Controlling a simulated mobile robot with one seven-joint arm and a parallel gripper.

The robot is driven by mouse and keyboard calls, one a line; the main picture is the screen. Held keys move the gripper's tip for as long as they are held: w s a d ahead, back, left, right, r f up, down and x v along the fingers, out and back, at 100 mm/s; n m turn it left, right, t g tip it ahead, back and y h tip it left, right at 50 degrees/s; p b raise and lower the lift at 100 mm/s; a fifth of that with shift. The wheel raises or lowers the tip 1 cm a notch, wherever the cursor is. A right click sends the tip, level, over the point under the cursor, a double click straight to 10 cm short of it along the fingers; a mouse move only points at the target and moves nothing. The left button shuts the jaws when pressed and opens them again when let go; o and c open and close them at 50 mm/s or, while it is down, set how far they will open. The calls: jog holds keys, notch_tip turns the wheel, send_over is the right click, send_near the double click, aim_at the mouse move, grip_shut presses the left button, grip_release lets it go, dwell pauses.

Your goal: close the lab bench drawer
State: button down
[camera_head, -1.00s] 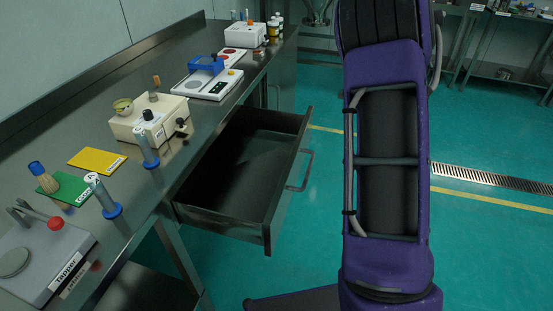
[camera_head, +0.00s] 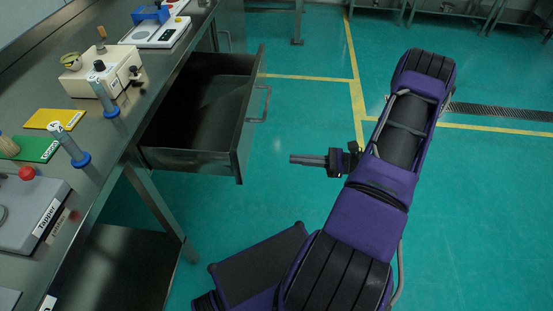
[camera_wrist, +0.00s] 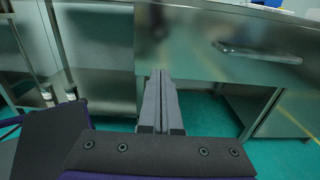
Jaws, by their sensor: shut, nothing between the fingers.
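The lab bench drawer (camera_head: 190,160) is pulled well out from the bench (camera_head: 128,149) in the head view, and it is empty. Its bar handle (camera_head: 266,104) is on the front panel, facing right. My gripper (camera_head: 292,159) is shut and empty, to the right of the drawer and apart from it, pointing left. In the wrist view, the shut fingers (camera_wrist: 161,75) point ahead at the drawer front (camera_wrist: 205,45). The handle (camera_wrist: 258,52) shows there to the right of the fingers. Whether the fingertips touch the panel cannot be told in the wrist view.
On the bench top stand a tapper (camera_head: 32,205), a beige device (camera_head: 103,72), a white scale (camera_head: 157,33), green and yellow cards and blue-based tubes. The teal floor right of the drawer is clear apart from my arm. A lower shelf (camera_head: 118,265) lies under the bench.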

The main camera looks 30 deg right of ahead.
aim_at(244, 155)
jog(key=x, duration=1.3)
